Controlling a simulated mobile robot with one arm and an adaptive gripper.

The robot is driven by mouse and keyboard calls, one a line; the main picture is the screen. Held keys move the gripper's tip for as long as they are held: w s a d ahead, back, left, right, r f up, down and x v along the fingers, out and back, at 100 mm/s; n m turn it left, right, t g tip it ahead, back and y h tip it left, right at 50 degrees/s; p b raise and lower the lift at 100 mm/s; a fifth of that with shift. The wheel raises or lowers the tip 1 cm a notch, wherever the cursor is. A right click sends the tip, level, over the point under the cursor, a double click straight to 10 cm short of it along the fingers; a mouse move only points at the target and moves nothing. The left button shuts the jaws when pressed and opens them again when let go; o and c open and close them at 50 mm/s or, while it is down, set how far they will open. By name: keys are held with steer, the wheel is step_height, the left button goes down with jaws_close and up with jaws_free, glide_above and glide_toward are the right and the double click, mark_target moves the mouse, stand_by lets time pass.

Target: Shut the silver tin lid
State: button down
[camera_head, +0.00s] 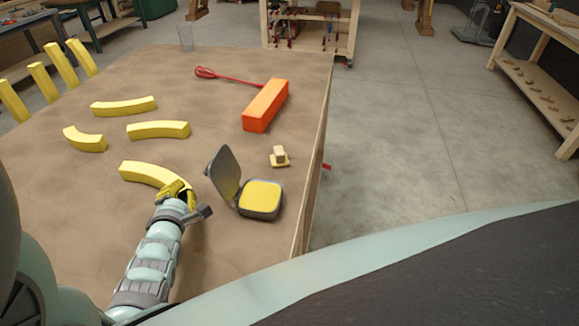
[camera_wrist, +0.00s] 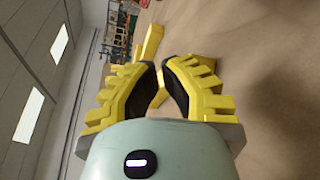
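The silver tin (camera_head: 260,212) stands on the brown table, a dark grey rounded box with a yellow inside. Its lid (camera_head: 224,174) stands up, tilted back on the tin's left side, so the tin is open. My gripper (camera_head: 186,190) has yellow fingers and is just left of the lid, seemingly apart from it. In the wrist view, the fingers of my gripper (camera_wrist: 158,65) lean toward each other with a narrow gap between the tips. I see nothing clearly held. The tin and lid are not recognisable in the wrist view.
A curved yellow bar (camera_head: 145,172) lies right by my gripper, with several more yellow bars beyond. A small pale block (camera_head: 279,157), an orange block (camera_head: 265,106) and a red looped tool (camera_head: 235,77) lie farther back. The table's right edge (camera_head: 312,170) is close to the tin.

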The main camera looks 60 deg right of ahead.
mark_target(219, 173)
steer(key=shift+p+x, duration=0.5)
steer(key=shift+x, duration=2.45)
steer(key=shift+w+d+f, duration=0.15)
steer(key=shift+w+d, duration=0.2)
steer(key=shift+d, duration=0.4)
steer(key=s+r+p, duration=0.1)
steer(key=s+p, duration=0.1)
steer(key=p, duration=0.1)
steer(key=shift+d+r, duration=0.35)
steer(key=shift+d, duration=0.05)
steer(key=shift+s+d+r+p, duration=0.2)
steer(key=shift+s+p, duration=0.3)
steer(key=shift+s, duration=0.05)
steer(key=shift+f+b, duration=0.1)
steer(key=shift+b, duration=0.3)
